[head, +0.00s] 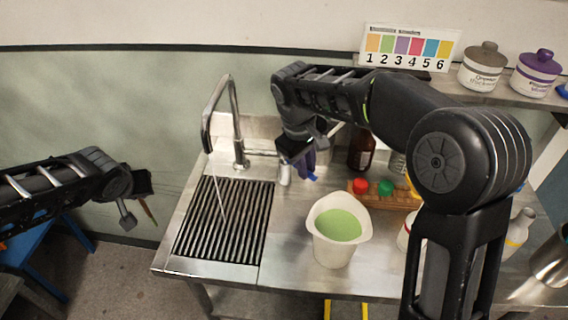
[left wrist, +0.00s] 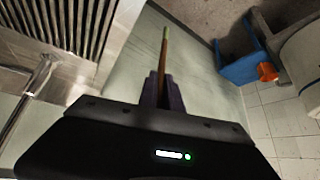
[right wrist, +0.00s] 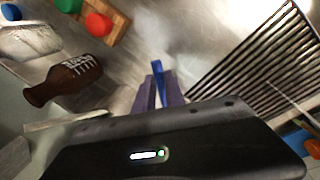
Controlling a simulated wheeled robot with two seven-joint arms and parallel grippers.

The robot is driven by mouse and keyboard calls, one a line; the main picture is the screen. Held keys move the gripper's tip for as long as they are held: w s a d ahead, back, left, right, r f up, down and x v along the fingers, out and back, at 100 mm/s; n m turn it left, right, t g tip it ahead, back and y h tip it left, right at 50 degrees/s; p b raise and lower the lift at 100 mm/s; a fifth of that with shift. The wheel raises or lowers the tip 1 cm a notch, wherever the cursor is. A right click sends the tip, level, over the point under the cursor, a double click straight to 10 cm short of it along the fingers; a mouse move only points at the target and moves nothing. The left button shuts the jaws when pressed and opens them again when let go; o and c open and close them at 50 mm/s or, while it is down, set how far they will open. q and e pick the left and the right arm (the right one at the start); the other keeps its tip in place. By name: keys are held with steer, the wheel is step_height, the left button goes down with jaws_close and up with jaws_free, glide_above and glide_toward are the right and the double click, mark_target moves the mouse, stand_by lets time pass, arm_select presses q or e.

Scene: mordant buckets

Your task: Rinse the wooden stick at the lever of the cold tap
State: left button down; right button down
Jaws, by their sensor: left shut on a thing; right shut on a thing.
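The wooden stick (left wrist: 163,48) is upright in the picture between the fingers of my left gripper (left wrist: 162,92), which is shut on it. In the head view the left gripper (head: 138,190) holds the stick (head: 148,209) left of the sink, apart from the tap. The tap (head: 236,125) arches over the slatted drain, and a thin pale stream of water (head: 219,200) seems to fall from its spout. My right gripper (right wrist: 157,98) is shut on a narrow blue piece (right wrist: 158,78), apparently the cold tap's lever. In the head view the right gripper (head: 306,168) is right of the spout.
The slatted drain (head: 188,238) lies below the spout. A white bucket of green liquid (head: 328,250) stands right of it. A brown bottle (head: 362,150) and a wooden rack with coloured caps (head: 401,199) stand behind. Blue furniture (head: 50,252) is at lower left.

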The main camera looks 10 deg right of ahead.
steer(key=c, duration=1.4)
jaws_free()
